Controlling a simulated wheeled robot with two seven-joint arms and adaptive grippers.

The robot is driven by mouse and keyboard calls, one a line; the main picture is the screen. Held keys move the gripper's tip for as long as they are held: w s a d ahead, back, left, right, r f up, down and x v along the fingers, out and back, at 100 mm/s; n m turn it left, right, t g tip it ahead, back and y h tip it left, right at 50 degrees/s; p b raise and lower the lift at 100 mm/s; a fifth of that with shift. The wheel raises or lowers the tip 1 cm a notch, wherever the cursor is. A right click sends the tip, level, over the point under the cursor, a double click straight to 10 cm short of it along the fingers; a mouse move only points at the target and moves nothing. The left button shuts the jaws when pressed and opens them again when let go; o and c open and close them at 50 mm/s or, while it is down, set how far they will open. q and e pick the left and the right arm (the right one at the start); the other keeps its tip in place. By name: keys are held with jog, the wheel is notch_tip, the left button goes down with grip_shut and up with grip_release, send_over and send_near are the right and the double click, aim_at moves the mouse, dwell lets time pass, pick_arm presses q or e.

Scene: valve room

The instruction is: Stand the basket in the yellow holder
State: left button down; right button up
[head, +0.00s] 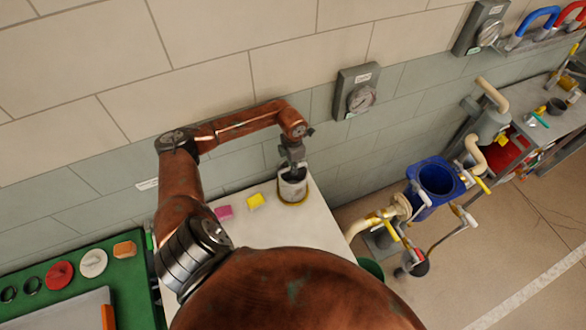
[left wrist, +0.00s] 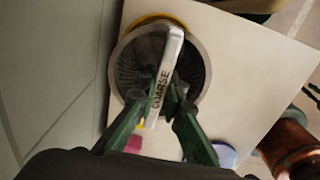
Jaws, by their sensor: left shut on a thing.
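The basket (head: 291,188) is a light grey cylinder near the far right corner of the white table. In the left wrist view it is a round mesh basket (left wrist: 197,68) with a white bar handle (left wrist: 171,55) marked COARSE. My left gripper (head: 293,164) is above it. It also shows in the left wrist view (left wrist: 160,98), shut on the handle. The yellow holder (head: 294,203) shows as a thin yellow rim around the basket's foot, and beyond its edge in the left wrist view (left wrist: 150,19). The basket hides the rest; I cannot tell whether it is fully seated.
A blue container (head: 436,177) and pipework stand to the right. A green mat (head: 75,262) lies at left.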

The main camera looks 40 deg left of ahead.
pick_arm(q)
jog(key=c, duration=2)
grip_release()
jog(key=shift+o, duration=0.3)
jog(key=o, duration=0.4)
jog(key=shift+r+p, duration=1.75)
jog(key=shift+r, duration=1.8)
